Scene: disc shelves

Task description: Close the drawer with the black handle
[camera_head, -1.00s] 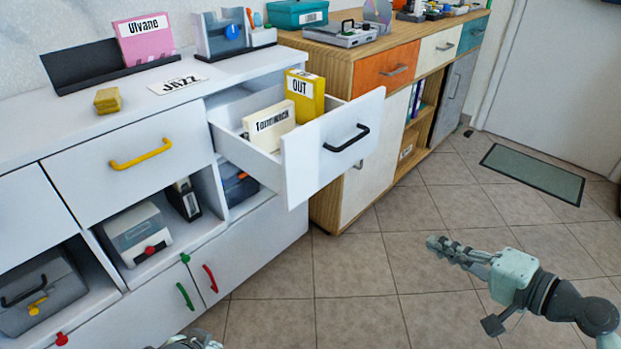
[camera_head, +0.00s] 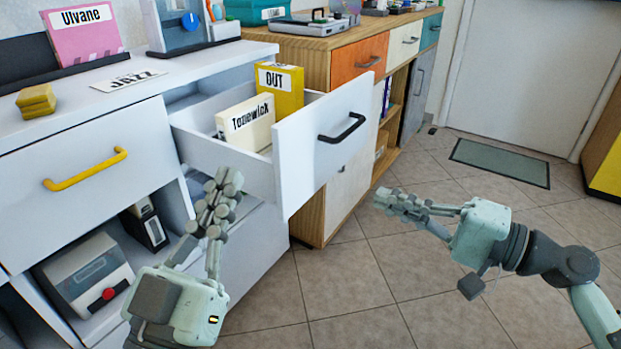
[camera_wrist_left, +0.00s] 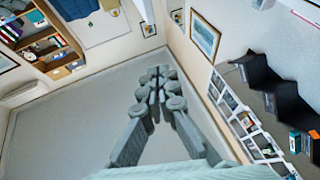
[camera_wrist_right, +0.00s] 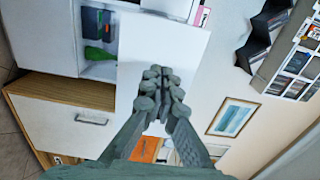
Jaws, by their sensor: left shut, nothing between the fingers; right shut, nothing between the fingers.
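The white drawer (camera_head: 300,150) with the black handle (camera_head: 343,128) stands pulled out from the white cabinet in the head view. Inside it are a yellow box (camera_head: 281,88) marked OUT and a cream box (camera_head: 246,122). My left gripper (camera_head: 224,184) is shut and empty, in front of the drawer's left side in the picture; I cannot tell whether it touches. My right gripper (camera_head: 382,200) is shut and empty, to the right of and below the drawer front, apart from it. The wrist views show the left fingers (camera_wrist_left: 160,75) and the right fingers (camera_wrist_right: 160,75) closed together.
A closed drawer with a yellow handle (camera_head: 86,168) is at the left. A wooden cabinet (camera_head: 318,62) stands behind the open drawer. A pink box (camera_head: 83,32) and a yellow block (camera_head: 36,101) sit on the white top.

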